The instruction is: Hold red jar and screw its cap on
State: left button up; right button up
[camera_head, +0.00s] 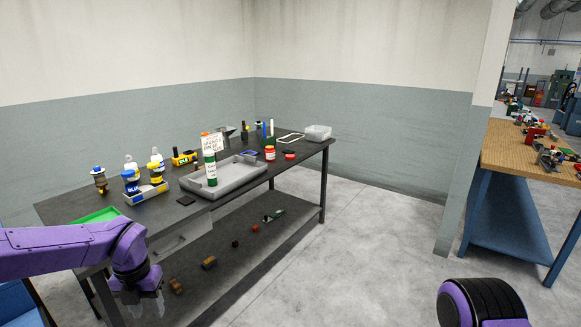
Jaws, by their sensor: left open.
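A small red jar (270,153) with a pale label stands upright on the dark workbench (255,185), near its right end. A small red piece (290,155) lies on the bench just right of the jar; it may be the cap, but it is too small to tell. My left gripper (147,306) hangs at the lower left, in front of the bench and well away from the jar. It points down, open and empty. Part of my right arm (485,303) shows at the bottom right; its gripper is out of view.
A grey tray (238,181) with a green-and-white bottle (210,168) is left of the jar. A white container (318,132) stands at the bench's far right. Bottles and tools crowd the back. The floor right of the bench is clear.

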aim_at(270, 151)
jog(key=i, duration=3.95)
jog(key=z, duration=1.05)
